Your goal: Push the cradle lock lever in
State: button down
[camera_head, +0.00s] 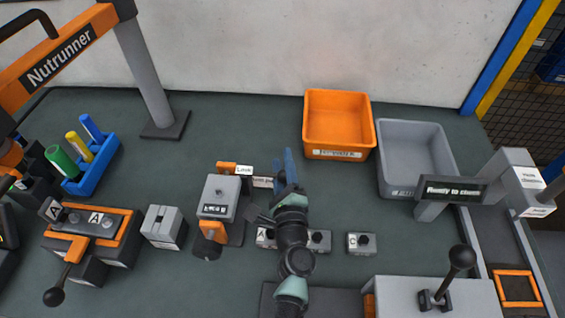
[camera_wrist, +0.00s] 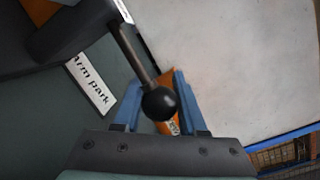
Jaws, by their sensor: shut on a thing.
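A black ball knob (camera_wrist: 160,103) on a grey rod sits between the two blue fingers of my gripper (camera_wrist: 158,85) in the wrist view. My gripper is shut on this lever knob. The rod runs up and left to a dark block beside an "Arm park" label (camera_wrist: 90,83). In the head view my gripper (camera_head: 289,165) is just right of the cradle (camera_head: 219,193), a grey block with orange parts. A "Lock" label (camera_head: 244,170) is at its back. My arm and fingers hide the knob there.
An orange bin (camera_head: 338,94) and a grey bin (camera_head: 382,150) stand behind and right. Small grey blocks, one marked C (camera_head: 361,244), lie in front. A black-knobbed lever (camera_head: 461,257) stands front right. A fixture marked A (camera_head: 88,232) stands left.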

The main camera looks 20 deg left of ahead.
dwell(0.8)
jog(key=shift+s+a+f+b, duration=0.15)
jog(key=shift+a+b, duration=0.35)
jog(key=shift+s+a, duration=0.1)
jog(key=shift+a, duration=0.1)
jog(key=shift+c, duration=2.2)
grip_release()
jog(key=shift+r, duration=0.2)
